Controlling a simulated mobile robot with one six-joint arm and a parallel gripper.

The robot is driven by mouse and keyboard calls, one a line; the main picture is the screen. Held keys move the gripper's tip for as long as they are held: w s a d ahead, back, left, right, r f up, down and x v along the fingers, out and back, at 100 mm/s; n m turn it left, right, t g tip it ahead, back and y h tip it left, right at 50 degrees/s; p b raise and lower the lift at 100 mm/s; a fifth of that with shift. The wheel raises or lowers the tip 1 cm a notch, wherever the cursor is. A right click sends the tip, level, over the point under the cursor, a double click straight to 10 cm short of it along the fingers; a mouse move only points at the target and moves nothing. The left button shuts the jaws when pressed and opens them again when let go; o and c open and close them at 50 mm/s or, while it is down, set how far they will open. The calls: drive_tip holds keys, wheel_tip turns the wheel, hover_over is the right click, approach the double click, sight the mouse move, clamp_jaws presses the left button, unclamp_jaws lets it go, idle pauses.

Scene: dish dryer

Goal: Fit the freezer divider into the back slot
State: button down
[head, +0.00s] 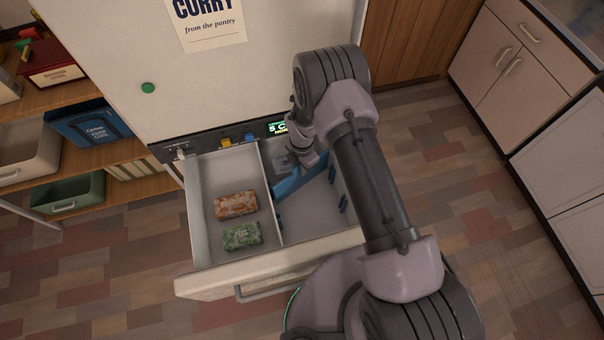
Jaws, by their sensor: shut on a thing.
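The blue freezer divider (289,187) is in the right compartment of the pulled-out freezer drawer (204,197), toward its back. It runs at a slant in the picture, lower at its left end. My gripper (297,164) is over the back of this compartment, shut on the divider. My arm covers part of the divider and the compartment's right side. Blue slot pieces (343,203) show on the right wall, with others at the left along the partition. I cannot tell whether the divider sits in the back slot.
An orange packet (236,205) and a green packet (242,236) lie in the left compartment, beyond a white lengthwise partition (267,199). The front of the right compartment looks empty. A shelf with bins stands left; cabinets stand right.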

drive_tip(key=shift+f+b, duration=0.5)
drive_tip(key=shift+f, duration=1.2)
drive_tip(key=shift+f, duration=0.15)
drive_tip(key=c, duration=1.5)
unclamp_jaws()
